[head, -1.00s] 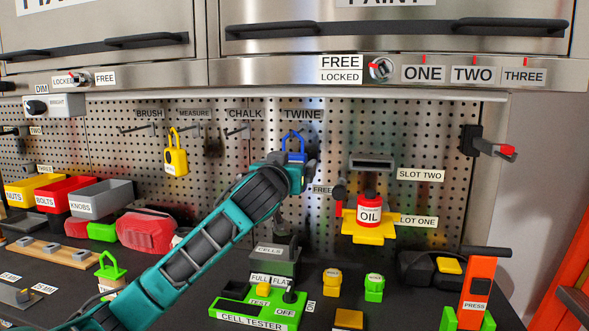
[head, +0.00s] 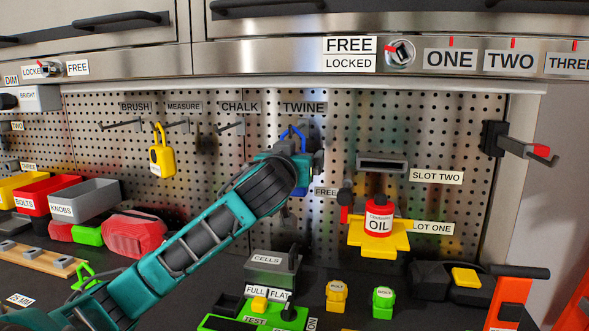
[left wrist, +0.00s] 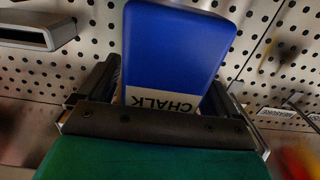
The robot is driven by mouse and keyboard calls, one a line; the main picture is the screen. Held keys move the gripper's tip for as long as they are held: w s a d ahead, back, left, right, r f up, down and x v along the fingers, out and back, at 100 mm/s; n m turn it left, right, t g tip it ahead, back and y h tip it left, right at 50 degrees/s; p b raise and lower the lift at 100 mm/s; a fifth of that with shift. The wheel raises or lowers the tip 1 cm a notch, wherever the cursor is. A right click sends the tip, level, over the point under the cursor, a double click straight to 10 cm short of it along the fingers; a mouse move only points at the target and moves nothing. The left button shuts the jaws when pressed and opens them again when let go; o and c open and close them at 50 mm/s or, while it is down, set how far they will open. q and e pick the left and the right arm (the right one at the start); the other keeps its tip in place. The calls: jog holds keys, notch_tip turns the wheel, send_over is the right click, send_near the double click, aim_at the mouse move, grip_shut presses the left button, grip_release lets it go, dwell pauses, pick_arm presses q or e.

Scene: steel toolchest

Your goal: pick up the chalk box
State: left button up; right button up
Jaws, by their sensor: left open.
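The blue chalk box hangs at the pegboard below the TWINE label (head: 303,107). In the head view its blue loop (head: 292,133) shows above my left gripper (head: 308,158), which hides most of its body. In the left wrist view the blue box body (left wrist: 178,50) bears an upside-down CHALK label and sits between the two dark fingers of my left gripper (left wrist: 165,82). The fingers are open, one on each side of the box; I cannot tell whether either touches it. My right gripper is not in view.
An empty hook (head: 231,126) shows under the CHALK label. A yellow tagged item (head: 161,157) hangs to the left. The red oil can (head: 378,218) stands on a yellow holder to the right, below a grey slot (head: 382,163). The cells box (head: 277,270) and green tester are below.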

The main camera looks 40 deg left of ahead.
pick_arm(q)
jog(key=shift+c, duration=0.2)
jog(key=c, duration=1.1)
jog(key=shift+r, duration=0.2)
